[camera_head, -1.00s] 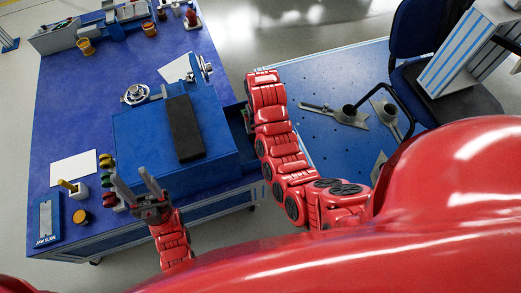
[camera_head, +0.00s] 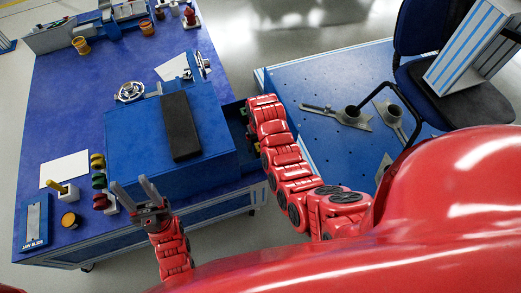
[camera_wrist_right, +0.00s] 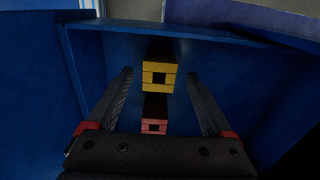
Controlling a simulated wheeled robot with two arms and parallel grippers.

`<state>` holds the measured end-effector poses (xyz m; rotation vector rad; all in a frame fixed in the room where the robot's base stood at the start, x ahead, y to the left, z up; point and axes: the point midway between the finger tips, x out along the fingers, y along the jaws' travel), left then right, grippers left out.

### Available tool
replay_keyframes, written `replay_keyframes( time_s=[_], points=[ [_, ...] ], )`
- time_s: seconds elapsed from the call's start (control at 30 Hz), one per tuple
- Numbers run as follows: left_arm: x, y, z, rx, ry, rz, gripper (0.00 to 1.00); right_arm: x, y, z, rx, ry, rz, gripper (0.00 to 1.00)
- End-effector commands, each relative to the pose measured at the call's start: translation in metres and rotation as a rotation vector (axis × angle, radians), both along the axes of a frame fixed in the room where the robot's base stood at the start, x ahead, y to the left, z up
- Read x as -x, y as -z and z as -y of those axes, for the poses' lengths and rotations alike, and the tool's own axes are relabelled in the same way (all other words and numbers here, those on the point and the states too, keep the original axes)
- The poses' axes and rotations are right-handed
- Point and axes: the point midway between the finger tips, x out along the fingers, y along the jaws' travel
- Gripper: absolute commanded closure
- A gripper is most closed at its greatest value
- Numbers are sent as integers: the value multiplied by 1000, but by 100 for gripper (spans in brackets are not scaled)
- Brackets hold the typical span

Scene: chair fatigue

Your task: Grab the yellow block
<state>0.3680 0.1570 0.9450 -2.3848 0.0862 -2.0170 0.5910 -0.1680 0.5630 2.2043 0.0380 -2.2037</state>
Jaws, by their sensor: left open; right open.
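The yellow block (camera_wrist_right: 158,76) shows in the right wrist view, a bar with a square hole in its near end, inside a blue-walled compartment (camera_wrist_right: 112,50). A red block (camera_wrist_right: 154,112) of similar shape lies nearer, below it in the picture. My right gripper (camera_wrist_right: 158,76) is open, with one finger on each side of the blocks; I see no contact. In the head view my right arm reaches the right side of the blue box, and its gripper is mostly hidden there. My left gripper (camera_head: 134,191) is open and empty, in front of the box.
The blue box (camera_head: 150,150) stands on a blue table (camera_head: 85,115) with a black pad (camera_head: 180,126) on top. Coloured knobs (camera_head: 98,180), a paper (camera_head: 65,170) and a yellow-handled holder (camera_head: 64,191) lie to its left. A blue perforated platform (camera_head: 325,85) and chair (camera_head: 455,90) are at right.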

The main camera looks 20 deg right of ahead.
Motion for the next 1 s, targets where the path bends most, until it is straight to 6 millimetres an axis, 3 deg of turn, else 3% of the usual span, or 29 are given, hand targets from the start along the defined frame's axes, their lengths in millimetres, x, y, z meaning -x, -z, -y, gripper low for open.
replay_keyframes(
  time_s=[0.23, 0.53, 1.0],
  points=[
    [0, -3, 0, 0, 0, 0, 50, 2, 31, 1, 0, 0, -5, 15],
    [0, -3, 0, 0, 0, 0, 50, 1, 38, 1, 0, 0, 0, 15],
    [0, -3, 0, 0, 0, 0, 50, 1, 38, 1, 0, 0, 0, 98]
  ],
)
